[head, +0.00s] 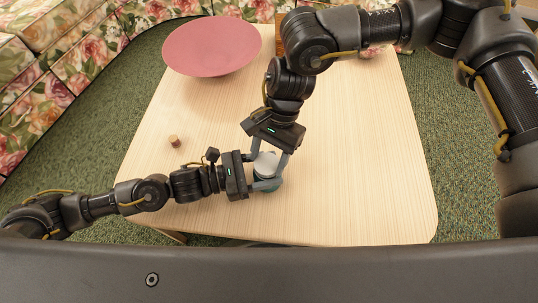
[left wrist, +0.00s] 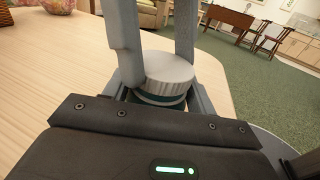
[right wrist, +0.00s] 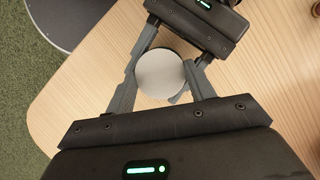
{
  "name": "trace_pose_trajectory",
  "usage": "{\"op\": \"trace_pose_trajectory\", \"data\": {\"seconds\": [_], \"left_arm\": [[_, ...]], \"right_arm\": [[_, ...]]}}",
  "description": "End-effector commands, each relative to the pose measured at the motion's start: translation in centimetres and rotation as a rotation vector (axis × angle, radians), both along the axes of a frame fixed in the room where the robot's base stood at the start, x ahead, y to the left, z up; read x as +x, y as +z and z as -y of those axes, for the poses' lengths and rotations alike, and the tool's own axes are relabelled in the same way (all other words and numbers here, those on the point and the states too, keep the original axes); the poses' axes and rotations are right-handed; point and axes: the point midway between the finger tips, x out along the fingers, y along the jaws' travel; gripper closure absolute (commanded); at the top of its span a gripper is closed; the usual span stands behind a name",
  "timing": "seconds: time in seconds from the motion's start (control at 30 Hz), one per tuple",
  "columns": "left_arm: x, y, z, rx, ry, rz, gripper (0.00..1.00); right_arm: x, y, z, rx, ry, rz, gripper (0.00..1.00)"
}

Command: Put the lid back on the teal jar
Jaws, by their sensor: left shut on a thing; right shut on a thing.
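The teal jar (head: 275,186) stands near the front of the pale wooden table, mostly hidden by my grippers. A teal band of it shows under the lid in the left wrist view (left wrist: 163,101). The round light-grey lid (head: 265,162) is level over the jar's mouth; it also shows in the left wrist view (left wrist: 166,68) and from above in the right wrist view (right wrist: 160,73). I cannot tell whether it is fully seated. My left gripper (head: 268,180) is shut on the jar from the left. My right gripper (head: 269,163) is shut on the lid from above.
A wide pink bowl (head: 212,50) stands at the back left of the table (head: 350,150). A small wooden cylinder (head: 174,140) lies left of my grippers. The table's right side is clear. A floral sofa (head: 60,75) is beyond the left edge.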

Motion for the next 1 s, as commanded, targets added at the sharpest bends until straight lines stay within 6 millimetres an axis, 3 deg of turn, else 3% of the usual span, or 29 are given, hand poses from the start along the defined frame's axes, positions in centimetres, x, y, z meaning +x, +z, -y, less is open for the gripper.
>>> {"op": "trace_pose_trajectory", "data": {"seconds": [0.03,1.0], "left_arm": [[0.2,1.3,0.4,-0.032,-0.002,0.021,0.84],[0.2,1.2,0.3,-0.032,0.001,0.022,0.85]], "right_arm": [[-1.0,-1.5,0.9,-0.037,0.007,-0.026,0.78],[-1.0,-2.6,0.8,-0.033,0.008,-0.014,0.78]]}}
